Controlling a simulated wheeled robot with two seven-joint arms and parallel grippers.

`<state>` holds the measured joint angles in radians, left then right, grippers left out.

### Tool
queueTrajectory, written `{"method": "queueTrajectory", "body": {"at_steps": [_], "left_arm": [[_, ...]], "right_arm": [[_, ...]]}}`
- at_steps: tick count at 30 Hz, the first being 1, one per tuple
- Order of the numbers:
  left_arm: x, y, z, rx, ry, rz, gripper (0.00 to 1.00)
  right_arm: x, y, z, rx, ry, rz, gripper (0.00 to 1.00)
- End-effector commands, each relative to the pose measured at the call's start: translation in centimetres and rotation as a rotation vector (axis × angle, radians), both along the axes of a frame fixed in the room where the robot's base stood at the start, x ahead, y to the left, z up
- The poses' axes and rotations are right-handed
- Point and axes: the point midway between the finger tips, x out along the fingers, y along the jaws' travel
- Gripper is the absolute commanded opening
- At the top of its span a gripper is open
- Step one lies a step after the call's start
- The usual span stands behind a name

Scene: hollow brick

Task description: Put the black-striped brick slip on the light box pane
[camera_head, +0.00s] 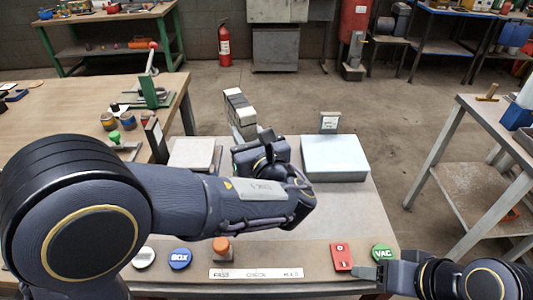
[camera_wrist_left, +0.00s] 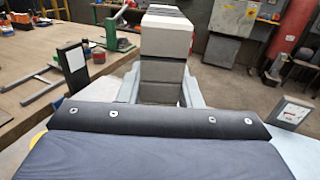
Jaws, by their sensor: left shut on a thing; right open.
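The brick slip (camera_head: 241,112), a pale grey block with dark bands, stands up beyond my left gripper (camera_head: 245,137). In the left wrist view the brick slip (camera_wrist_left: 163,50) sits between the two fingers of the left gripper (camera_wrist_left: 161,92), which is shut on it; black stripes show at its top end. The light box, with its pale bluish pane (camera_head: 335,157), is on the workbench to the right of the left gripper, and nothing lies on the visible pane. My right gripper (camera_head: 364,272) is open and empty at the bench's front right. My left forearm hides the bench middle.
A pale grey plate (camera_head: 193,154) lies left of the left gripper, beside a dark upright panel (camera_head: 155,139). A small gauge (camera_head: 329,122) stands behind the light box. BOX (camera_head: 180,258), orange (camera_head: 221,248), red (camera_head: 341,256) and VAC (camera_head: 382,253) items line the front edge.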

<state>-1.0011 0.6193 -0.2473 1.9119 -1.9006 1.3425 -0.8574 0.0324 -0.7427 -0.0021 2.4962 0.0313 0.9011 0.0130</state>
Motion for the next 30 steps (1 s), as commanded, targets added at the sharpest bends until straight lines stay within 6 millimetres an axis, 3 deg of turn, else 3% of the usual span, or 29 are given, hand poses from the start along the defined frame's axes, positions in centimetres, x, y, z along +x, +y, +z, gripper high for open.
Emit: {"method": "queueTrajectory", "body": {"at_steps": [3,10,17,24,30], "left_arm": [[2.2,-1.8,-1.9,0.005,0.001,0.002,0.02],[4.4,-3.7,-5.5,0.002,-0.001,0.002,0.02],[5.2,-4.5,-6.7,0.000,-0.002,0.001,0.02],[5.3,-4.5,-9.8,0.001,-0.001,0.001,0.02],[5.3,-4.5,-9.8,-0.001,-0.004,0.001,0.02]], "right_arm": [[0.0,0.0,-0.3,0.000,0.000,0.000,0.57],[0.0,0.0,-0.7,0.000,0.000,0.000,0.57],[0.0,0.0,-0.8,0.000,0.000,0.000,0.57],[0.0,0.0,-1.3,0.000,0.000,0.000,0.57],[0.0,0.0,-1.2,0.000,0.000,0.000,0.57]]}}
